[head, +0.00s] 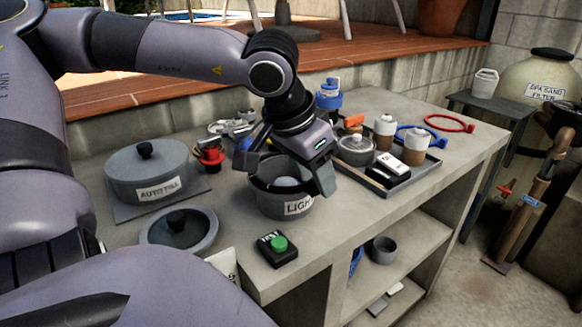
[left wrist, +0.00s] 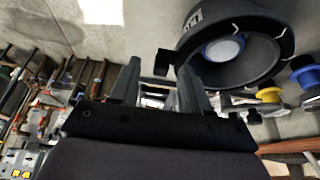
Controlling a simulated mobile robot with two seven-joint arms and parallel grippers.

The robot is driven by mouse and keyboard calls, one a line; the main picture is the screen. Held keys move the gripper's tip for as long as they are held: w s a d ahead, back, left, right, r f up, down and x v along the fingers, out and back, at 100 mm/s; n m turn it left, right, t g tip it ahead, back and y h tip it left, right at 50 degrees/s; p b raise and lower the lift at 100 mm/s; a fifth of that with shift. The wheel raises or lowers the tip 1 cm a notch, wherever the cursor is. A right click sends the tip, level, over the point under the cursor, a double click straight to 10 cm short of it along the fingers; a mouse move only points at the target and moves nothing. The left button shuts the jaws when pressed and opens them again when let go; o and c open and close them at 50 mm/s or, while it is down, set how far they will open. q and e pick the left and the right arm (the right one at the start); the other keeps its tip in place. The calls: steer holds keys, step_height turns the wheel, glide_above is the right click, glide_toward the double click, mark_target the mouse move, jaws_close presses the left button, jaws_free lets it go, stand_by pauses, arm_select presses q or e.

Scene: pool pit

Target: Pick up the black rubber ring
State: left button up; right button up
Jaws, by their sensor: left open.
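I cannot pick out the black rubber ring with certainty. A dark grey pot labelled "LIGHT" (head: 297,208) stands on the bench with a pale dome (head: 287,182) inside. In the left wrist view the pot (left wrist: 277,68) shows a bluish round face (left wrist: 222,48) with dark material around it; I cannot tell if that is the ring. My left gripper (head: 285,172) is open over the pot, one finger on each side in the head view. In the left wrist view its fingers (left wrist: 159,88) are apart with nothing held between them. My right gripper is not in view.
A lidded pot labelled "AUTOFILL" (head: 158,193), a round dish (head: 178,229) and a green-button box (head: 279,249) stand left and front. A tray (head: 394,187) with jars stands right. Blue (head: 432,138) and red (head: 449,123) rings lie behind it. Bare bench top (head: 335,225) lies in front.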

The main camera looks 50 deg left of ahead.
arm_select(q)
steer(key=shift+c, duration=0.6)
jaws_close()
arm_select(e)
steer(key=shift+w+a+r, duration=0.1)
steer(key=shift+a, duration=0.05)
arm_select(q)
step_height(320, 180, up, 20)
steer(key=p, duration=0.3)
steer(key=shift+p, duration=0.4)
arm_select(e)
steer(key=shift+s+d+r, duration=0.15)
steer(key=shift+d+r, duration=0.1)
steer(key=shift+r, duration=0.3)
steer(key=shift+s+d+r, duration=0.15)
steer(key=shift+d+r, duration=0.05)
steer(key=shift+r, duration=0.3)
